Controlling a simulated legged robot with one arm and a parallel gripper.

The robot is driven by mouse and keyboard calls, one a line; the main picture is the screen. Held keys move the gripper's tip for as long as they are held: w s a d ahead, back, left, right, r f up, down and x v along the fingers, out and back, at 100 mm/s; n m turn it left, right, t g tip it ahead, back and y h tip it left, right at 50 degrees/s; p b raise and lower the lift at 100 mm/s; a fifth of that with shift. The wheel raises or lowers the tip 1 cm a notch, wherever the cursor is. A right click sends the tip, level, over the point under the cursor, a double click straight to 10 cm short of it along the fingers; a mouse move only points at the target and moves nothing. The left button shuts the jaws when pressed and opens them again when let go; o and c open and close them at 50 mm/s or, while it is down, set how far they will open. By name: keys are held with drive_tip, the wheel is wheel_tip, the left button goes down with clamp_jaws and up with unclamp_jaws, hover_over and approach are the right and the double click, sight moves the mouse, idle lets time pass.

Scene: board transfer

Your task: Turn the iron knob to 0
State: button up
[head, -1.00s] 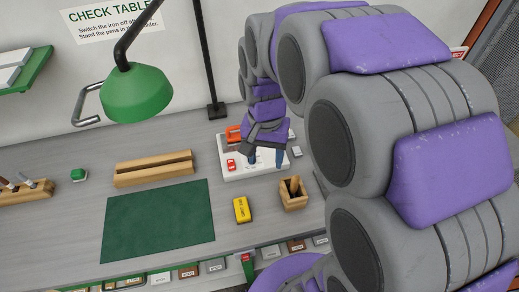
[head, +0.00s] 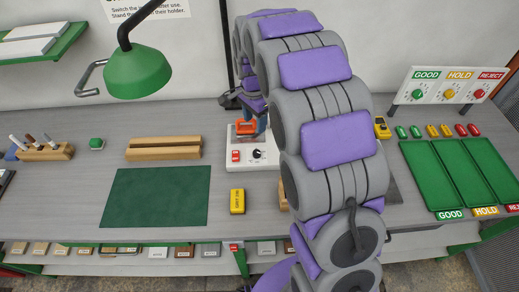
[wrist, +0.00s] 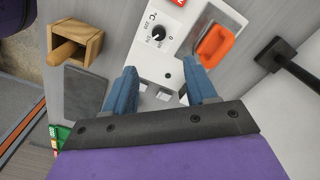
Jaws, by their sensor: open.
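The iron knob (wrist: 159,33) is a small black dial with a white mark, on a white station box (wrist: 139,59) with a printed scale around it. It also shows in the head view (head: 257,154). My gripper (wrist: 163,84) is open and empty in the wrist view, its two blue fingers apart over the station box. The knob lies beyond the fingertips, not between them. In the head view my arm hides most of the gripper. An orange-red piece (wrist: 214,45) sits on the box beside the knob, and a red switch (head: 235,156) is at its left.
A wooden block holder (wrist: 75,42) stands close to the box. Green trays (head: 437,174) lie at the right. A black lamp post (wrist: 287,54) stands behind.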

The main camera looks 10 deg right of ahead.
approach(256, 152)
drive_tip(key=f, duration=0.1)
drive_tip(key=d+f+b, duration=0.1)
drive_tip(key=f, duration=0.1)
drive_tip(key=d+f, duration=0.1)
drive_tip(key=f, duration=0.1)
drive_tip(key=shift+f+b, duration=0.2)
drive_tip(key=shift+b, duration=0.1)
drive_tip(key=a+f, duration=0.3)
drive_tip(key=shift+a+f, duration=0.2)
drive_tip(key=shift+a, duration=0.05)
drive_tip(key=shift+d, duration=1.6)
drive_tip(key=c, duration=0.3)
drive_tip(key=shift+a, duration=0.25)
drive_tip(key=shift+c, duration=0.9)
drive_tip(key=shift+a, duration=0.8)
drive_tip(key=c, duration=0.3)
drive_tip(key=shift+r, duration=0.1)
drive_tip(key=shift+c, duration=1.3)
drive_tip(key=shift+w+d, duration=0.1)
drive_tip(key=shift+d, duration=0.15)
clamp_jaws()
